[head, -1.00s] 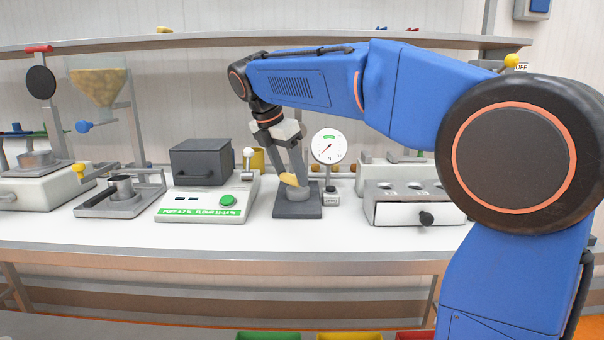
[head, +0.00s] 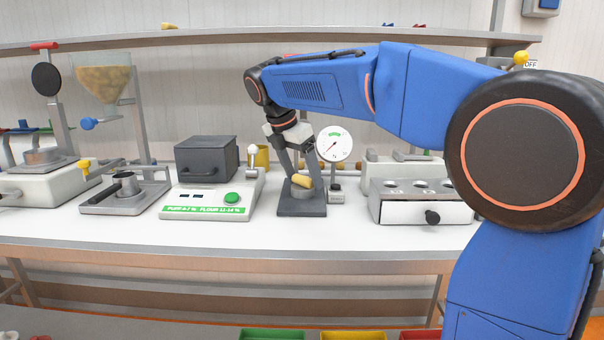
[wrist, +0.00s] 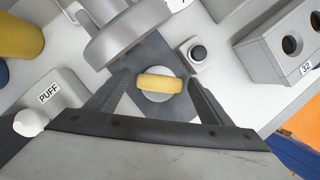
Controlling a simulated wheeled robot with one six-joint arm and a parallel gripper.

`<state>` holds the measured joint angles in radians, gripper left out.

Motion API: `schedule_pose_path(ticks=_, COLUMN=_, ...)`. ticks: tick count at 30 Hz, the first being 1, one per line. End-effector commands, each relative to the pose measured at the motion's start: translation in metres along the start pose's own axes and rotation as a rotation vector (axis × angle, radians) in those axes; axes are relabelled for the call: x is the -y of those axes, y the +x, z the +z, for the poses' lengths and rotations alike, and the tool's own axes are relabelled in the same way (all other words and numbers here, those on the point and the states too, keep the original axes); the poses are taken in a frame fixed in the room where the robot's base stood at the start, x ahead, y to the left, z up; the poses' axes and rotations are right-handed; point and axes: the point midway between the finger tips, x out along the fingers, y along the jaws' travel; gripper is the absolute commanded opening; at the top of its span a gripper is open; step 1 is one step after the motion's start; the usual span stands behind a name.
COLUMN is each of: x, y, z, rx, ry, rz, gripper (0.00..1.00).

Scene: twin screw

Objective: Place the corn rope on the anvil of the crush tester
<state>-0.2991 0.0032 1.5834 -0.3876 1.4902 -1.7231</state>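The corn rope (head: 301,181) is a short yellow stick. It lies on the round light-grey anvil (head: 303,193) of the crush tester, whose dark base plate (head: 301,209) stands on the bench. In the wrist view the corn rope (wrist: 160,83) lies across the anvil (wrist: 157,97). My gripper (head: 303,180) is around it from above. In the wrist view my gripper (wrist: 158,85) has its fingers spread, with a gap on both sides of the corn rope.
The tester's dial (head: 334,144) rises just behind my gripper. A button box (head: 336,193) stands close on the right. A grey scale with a dark box (head: 206,158) is on the left, and a drawer unit (head: 422,207) on the right. The front bench strip is clear.

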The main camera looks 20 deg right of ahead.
Motion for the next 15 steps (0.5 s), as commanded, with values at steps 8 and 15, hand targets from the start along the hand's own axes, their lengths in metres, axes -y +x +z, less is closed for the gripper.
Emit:
schedule_pose_path(ticks=8, x=0.000, y=-0.002, z=0.001, rx=0.000, ry=0.000, rz=0.001, gripper=0.74)
schedule_pose_path(ticks=15, x=-0.001, y=-0.031, z=0.001, rx=0.000, ry=0.000, rz=0.003, gripper=0.74)
